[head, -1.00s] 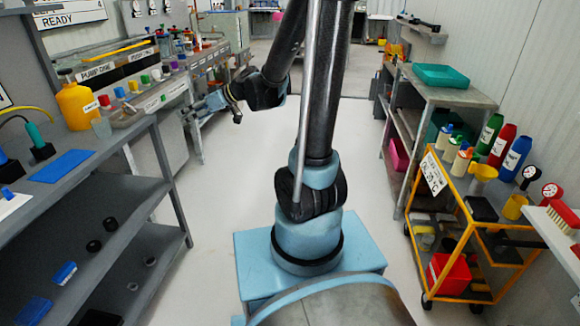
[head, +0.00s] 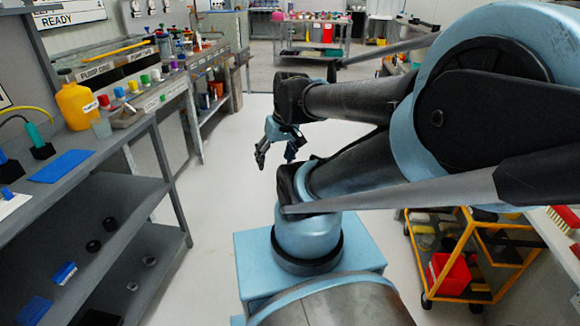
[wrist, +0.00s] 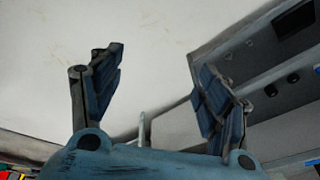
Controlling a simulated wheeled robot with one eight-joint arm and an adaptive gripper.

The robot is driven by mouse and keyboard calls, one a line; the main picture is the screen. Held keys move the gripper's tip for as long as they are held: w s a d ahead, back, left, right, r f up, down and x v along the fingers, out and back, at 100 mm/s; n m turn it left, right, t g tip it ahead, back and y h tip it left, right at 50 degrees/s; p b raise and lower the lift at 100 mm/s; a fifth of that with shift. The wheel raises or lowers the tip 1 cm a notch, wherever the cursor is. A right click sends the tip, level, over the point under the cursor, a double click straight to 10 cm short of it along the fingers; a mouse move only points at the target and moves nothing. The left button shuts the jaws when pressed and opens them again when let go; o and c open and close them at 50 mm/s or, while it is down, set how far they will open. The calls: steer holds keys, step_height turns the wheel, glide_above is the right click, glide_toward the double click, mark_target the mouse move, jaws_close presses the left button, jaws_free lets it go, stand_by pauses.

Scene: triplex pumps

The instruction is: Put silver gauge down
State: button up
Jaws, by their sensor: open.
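My gripper (head: 276,152) hangs in mid-air over the open floor, right of the left-hand benches in the head view. Its two fingers are spread apart with nothing between them. The wrist view also shows the open, empty gripper (wrist: 162,88), with pale floor beyond the fingers. I cannot make out a silver gauge in either current view. My arm crosses the right side of the head view and hides the top of the yellow cart (head: 463,213).
A grey bench (head: 118,152) on the left holds a yellow bottle (head: 76,104) and a blue mat (head: 62,166). A red bin (head: 449,274) sits low in the yellow cart. A grey rack (head: 288,46) stands at the back. The middle floor is clear.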

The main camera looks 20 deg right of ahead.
steer(key=shift+m+g+h, duration=0.3)
steer(key=shift+m+h, duration=0.5)
steer(key=shift+m, duration=0.1)
steer(key=s+d, duration=0.2)
steer(key=s+d+f, duration=0.1)
steer(key=d, duration=0.1)
steer(key=shift+s+f, duration=0.2)
steer(key=shift+s, duration=0.2)
